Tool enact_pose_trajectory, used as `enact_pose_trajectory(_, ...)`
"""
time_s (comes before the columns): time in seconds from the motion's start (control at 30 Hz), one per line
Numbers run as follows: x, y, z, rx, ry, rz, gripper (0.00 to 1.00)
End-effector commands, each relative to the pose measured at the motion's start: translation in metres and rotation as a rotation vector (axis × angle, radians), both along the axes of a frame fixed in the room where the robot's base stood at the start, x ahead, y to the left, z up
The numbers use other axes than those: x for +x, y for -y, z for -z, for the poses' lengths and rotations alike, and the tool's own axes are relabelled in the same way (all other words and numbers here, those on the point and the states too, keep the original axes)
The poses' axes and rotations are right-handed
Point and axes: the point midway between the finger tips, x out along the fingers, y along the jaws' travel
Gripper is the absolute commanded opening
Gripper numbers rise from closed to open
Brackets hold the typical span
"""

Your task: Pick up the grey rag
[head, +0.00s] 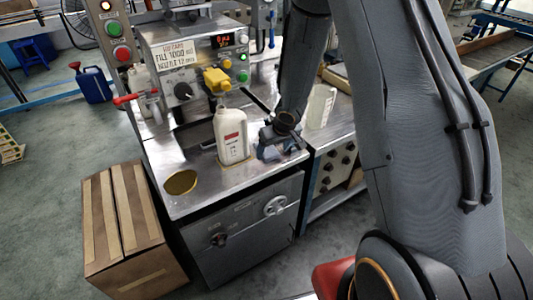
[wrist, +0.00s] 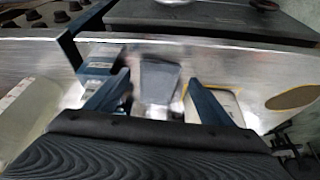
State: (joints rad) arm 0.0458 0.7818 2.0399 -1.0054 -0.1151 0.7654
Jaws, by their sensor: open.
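The grey rag (wrist: 158,80) appears as a small dark grey, blurred patch on the metal worktop, between the two fingers in the wrist view. In the head view a blue-grey patch that looks like the rag (head: 270,153) lies just right of the white bottle, partly hidden by my gripper. My gripper (head: 268,138) points down over it near the worktop's front edge. In the wrist view my gripper (wrist: 158,86) is open, one finger on each side of the rag. I cannot tell whether the fingers touch it.
A white bottle with a red label (head: 232,137) stands close left of my gripper. A translucent jug (head: 320,106) stands to the right. The filling machine (head: 200,62) with its yellow nozzle (head: 217,80) is behind. A round yellowish dish or opening (head: 181,183) is at front left.

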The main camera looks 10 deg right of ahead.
Motion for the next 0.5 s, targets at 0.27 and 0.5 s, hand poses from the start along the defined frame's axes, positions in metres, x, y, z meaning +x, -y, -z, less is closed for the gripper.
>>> enact_pose_trajectory(0.27,0.010,-0.001,0.026,0.000,-0.001,0.001,0.75)
enact_pose_trajectory(0.5,0.010,-0.001,0.026,0.000,0.000,0.001,0.70)
